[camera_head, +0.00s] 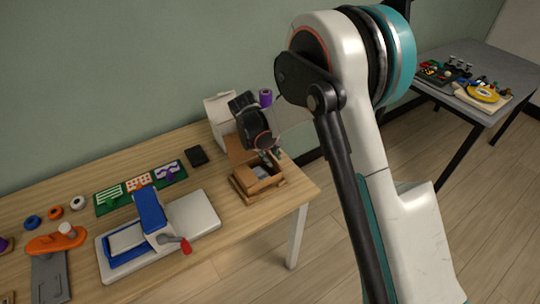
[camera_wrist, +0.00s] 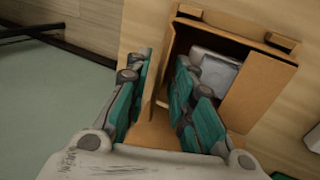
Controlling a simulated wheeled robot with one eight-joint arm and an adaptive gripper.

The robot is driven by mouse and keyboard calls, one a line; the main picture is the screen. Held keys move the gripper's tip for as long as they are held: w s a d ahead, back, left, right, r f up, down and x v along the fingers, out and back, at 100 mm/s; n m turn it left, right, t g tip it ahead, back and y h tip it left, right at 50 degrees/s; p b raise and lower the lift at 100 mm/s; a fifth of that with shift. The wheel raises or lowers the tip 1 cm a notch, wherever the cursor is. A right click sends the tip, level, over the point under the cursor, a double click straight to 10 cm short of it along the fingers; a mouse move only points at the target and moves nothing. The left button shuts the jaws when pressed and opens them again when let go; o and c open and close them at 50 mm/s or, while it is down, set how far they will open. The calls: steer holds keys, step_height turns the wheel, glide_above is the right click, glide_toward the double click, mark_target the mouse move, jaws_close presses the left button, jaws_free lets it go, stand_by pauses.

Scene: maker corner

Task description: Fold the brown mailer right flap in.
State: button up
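The brown mailer (camera_head: 262,186) is an open cardboard box near the right end of the wooden table. In the wrist view its interior shows a pale grey item (camera_wrist: 214,72), and one flap (camera_wrist: 262,92) stands out on the picture's right. My gripper (camera_head: 270,157) is over the mailer, pointing down. In the wrist view the fingers (camera_wrist: 162,78) are apart, one outside the mailer's edge and one over its opening. Brown cardboard shows between and below them; I cannot tell if they touch it. A tall cardboard panel rises at the back in the head view, partly hidden by my wrist.
The mailer sits in a low wooden frame (camera_head: 243,195). A white box (camera_head: 217,112) and a purple roll (camera_head: 265,97) are behind it. A black square (camera_head: 195,156) lies nearby.

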mark_target(273, 162)
steer(key=shift+c, duration=0.4)
jaws_close()
steer(key=shift+a, duration=0.1)
steer(key=t+h+b, duration=0.1)
steer(key=a+f+h+b, duration=0.1)
steer(key=s+t+h+b, duration=0.1)
steer(key=h+b, duration=0.1)
steer(key=shift+a+f+t, duration=0.25)
steer(key=shift+t, duration=0.05)
steer(key=h+b, duration=0.1)
steer(key=t+h+b, duration=0.1)
steer(key=b, duration=0.1)
steer(key=shift+s+a+f+t, duration=0.15)
steer(key=shift+a+f+t, duration=0.15)
steer(key=shift+f, duration=0.1)
steer(key=shift+f+t+h+b, duration=0.15)
steer(key=shift+t+h+b, duration=0.25)
steer(key=shift+h+b, duration=0.4)
steer(key=shift+s, duration=0.1)
